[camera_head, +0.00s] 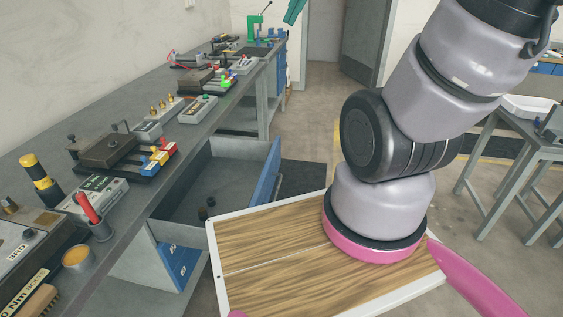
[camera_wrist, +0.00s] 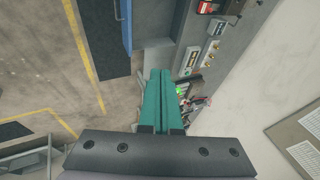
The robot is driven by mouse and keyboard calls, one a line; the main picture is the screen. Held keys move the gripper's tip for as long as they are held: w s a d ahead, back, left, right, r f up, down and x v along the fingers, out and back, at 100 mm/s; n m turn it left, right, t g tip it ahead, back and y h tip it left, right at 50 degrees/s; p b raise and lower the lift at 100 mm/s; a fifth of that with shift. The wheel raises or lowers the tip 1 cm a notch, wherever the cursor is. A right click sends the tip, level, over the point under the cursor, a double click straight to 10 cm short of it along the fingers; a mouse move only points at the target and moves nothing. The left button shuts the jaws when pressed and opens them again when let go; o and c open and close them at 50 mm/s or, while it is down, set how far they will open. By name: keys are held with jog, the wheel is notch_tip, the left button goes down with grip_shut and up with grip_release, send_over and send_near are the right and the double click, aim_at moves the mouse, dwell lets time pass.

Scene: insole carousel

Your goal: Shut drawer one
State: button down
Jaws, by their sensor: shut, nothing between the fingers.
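An open drawer (camera_head: 205,184) with grey inner walls sticks out from under the long workbench. Its blue front (camera_head: 266,178) faces the aisle, and a small dark item or two lies inside. In the wrist view the blue front (camera_wrist: 126,28) with its handle (camera_wrist: 118,9) shows at the top, left of the fingers. My gripper (camera_wrist: 163,72) has teal fingers, closed together and empty, apart from the drawer. The teal fingertips also show at the top edge of the head view (camera_head: 294,12). No number is readable on the drawer.
The workbench (camera_head: 130,205) carries fixtures and tools, including a red-handled tool (camera_head: 88,208). A lower blue front (camera_head: 180,266) shows beneath. A dark mat (camera_head: 302,174) lies before the drawer. A grey table (camera_head: 510,150) stands right. The aisle floor between is free.

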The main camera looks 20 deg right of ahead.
jog(key=w+d+f+m+g+y, duration=0.15)
jog(key=w+d+f+m, duration=0.25)
jog(key=w+f, duration=0.55)
jog(key=w+d+f+m+g+y, duration=0.15)
jog(key=w+d+f+m, duration=0.35)
jog(key=w+f, duration=0.5)
jog(key=w+d+f+m+t+y, duration=0.1)
jog(key=w+d+f+m, duration=0.15)
jog(key=f, duration=0.45)
jog(key=w+d+f+m+y, duration=0.15)
jog(key=d+f, duration=0.25)
jog(key=f, duration=0.4)
jog(key=m+t, duration=0.1)
jog(key=m, duration=0.4)
send_near(279, 157)
notch_tip(279, 157, down, 4)
jog(key=w+a, duration=0.2)
jog(key=shift+w+a+f+h, duration=0.15)
jog(key=shift+a+f+h, duration=0.1)
jog(key=shift+f, duration=0.05)
jog(key=shift+w+a, duration=0.25)
jog(key=shift+a, duration=0.2)
